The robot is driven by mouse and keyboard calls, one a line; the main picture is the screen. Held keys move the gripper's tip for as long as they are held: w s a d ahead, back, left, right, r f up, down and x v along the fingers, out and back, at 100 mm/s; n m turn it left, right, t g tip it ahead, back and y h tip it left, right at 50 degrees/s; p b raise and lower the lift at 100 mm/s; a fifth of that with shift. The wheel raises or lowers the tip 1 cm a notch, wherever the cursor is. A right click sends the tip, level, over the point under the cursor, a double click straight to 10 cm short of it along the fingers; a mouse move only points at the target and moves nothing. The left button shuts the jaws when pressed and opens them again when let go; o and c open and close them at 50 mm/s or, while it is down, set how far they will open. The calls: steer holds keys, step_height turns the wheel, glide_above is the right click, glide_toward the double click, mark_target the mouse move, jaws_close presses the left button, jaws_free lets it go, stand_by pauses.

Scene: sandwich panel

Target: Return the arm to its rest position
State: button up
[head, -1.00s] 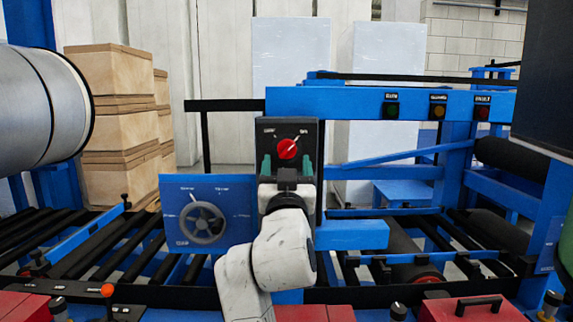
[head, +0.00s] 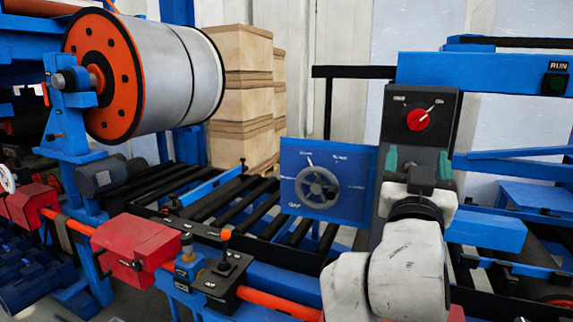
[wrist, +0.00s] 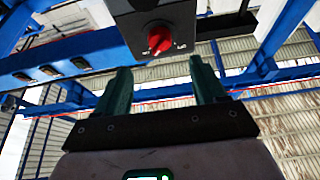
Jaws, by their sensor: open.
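My gripper (head: 418,160) is in front of the dark control box (head: 396,105), just below its red rotary knob (head: 418,120). In the wrist view my gripper (wrist: 162,80) has its two green fingers apart with nothing between them. The red knob shows above the fingertips in the wrist view (wrist: 160,38), apart from them. My white arm reaches up from the bottom of the head view. The lower part of the box is hidden behind my gripper.
A blue panel with a grey handwheel (head: 317,187) stands left of my arm. A large metal roll (head: 170,75) is at the upper left. Red housings (head: 137,250) and an orange-tipped lever (head: 226,236) sit at the lower front. A blue beam (head: 485,70) runs right of the box.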

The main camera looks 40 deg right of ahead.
steer(key=shift+f, duration=0.1)
steer(key=w+a+f+n+y, duration=0.2)
steer(key=f+n+y, duration=0.15)
steer(key=f, duration=0.65)
steer(key=w+a+f+n+y, duration=0.15)
steer(key=f+y, duration=0.35)
steer(key=f, duration=0.6)
steer(key=w+a+f+n+y, duration=0.2)
steer(key=a+f+n+y, duration=0.15)
steer(key=f, duration=0.65)
steer(key=s+a+f+n+g+y, duration=0.2)
steer(key=s+a+f+g+y, duration=0.1)
steer(key=s+a+f, duration=0.4)
steer(key=s+a+f+n+g+y, duration=0.3)
steer(key=s+a+f, duration=0.4)
steer(key=f, duration=0.7)
steer(key=s+g+y, duration=0.1)
steer(key=s+y, duration=0.1)
steer(key=shift+s+a+f+y, duration=0.15)
steer(key=shift+a+f+y, duration=0.05)
steer(key=shift+y, duration=0.1)
